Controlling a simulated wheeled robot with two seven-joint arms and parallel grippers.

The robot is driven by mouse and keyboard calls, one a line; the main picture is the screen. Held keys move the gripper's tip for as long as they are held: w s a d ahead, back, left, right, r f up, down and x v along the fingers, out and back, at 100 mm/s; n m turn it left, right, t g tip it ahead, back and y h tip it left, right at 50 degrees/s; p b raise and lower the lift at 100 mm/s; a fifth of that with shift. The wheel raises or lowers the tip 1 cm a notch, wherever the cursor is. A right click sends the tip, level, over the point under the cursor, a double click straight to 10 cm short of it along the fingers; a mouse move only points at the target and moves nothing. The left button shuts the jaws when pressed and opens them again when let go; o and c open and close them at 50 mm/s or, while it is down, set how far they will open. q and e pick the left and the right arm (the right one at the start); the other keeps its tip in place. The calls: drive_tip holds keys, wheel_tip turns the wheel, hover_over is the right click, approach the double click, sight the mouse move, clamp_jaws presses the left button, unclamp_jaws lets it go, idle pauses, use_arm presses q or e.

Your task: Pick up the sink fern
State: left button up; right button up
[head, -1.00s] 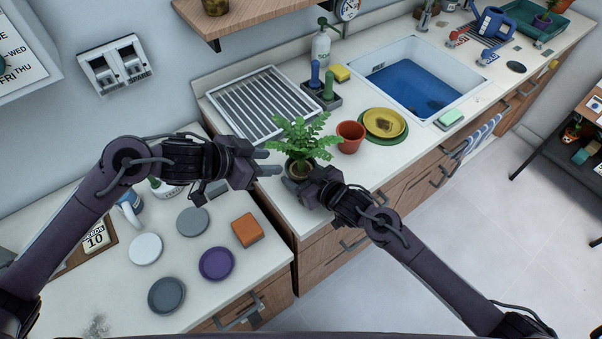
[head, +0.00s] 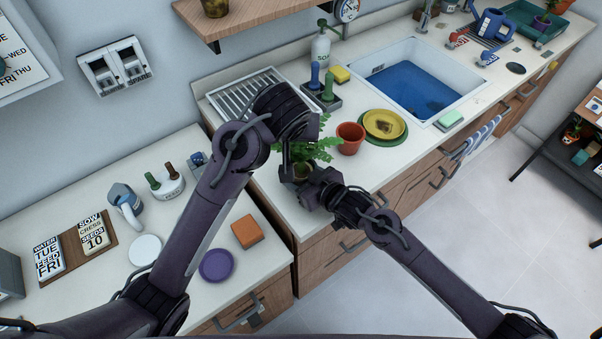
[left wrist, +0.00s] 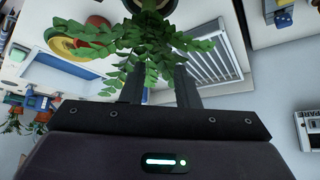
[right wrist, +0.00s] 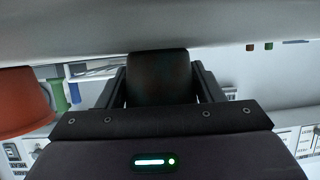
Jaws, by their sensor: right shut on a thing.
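The sink fern (head: 318,150) is a green leafy plant in a small dark pot (head: 303,171) near the counter's front edge. My right gripper (head: 303,184) is shut on the pot from the front; the dark pot (right wrist: 158,78) fills the gap between its fingers in the right wrist view. My left gripper (left wrist: 160,72) is above the fern, fingers apart, pointing down at the leaves (left wrist: 150,45). In the head view, my left wrist hides part of the fern and most of the left fingers. I cannot tell whether the pot touches the counter.
An empty terracotta pot (head: 350,138) stands right of the fern, beside a yellow plate (head: 384,123) on a green one. A draining rack (head: 240,92) lies behind. The sink (head: 420,85) is farther right. An orange block (head: 247,231) and purple disc (head: 216,264) are on the left counter.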

sight(301, 160)
use_arm(q)
drive_tip(key=f, duration=0.2)
drive_tip(key=d+f+g, duration=0.1)
drive_tip(key=f+n+g, duration=0.1)
drive_tip(key=f, duration=0.1)
drive_tip(key=shift+s+d+f, duration=0.35)
drive_tip(key=shift+x, duration=2.7)
drive_tip(key=shift+s, duration=0.25)
clamp_jaws()
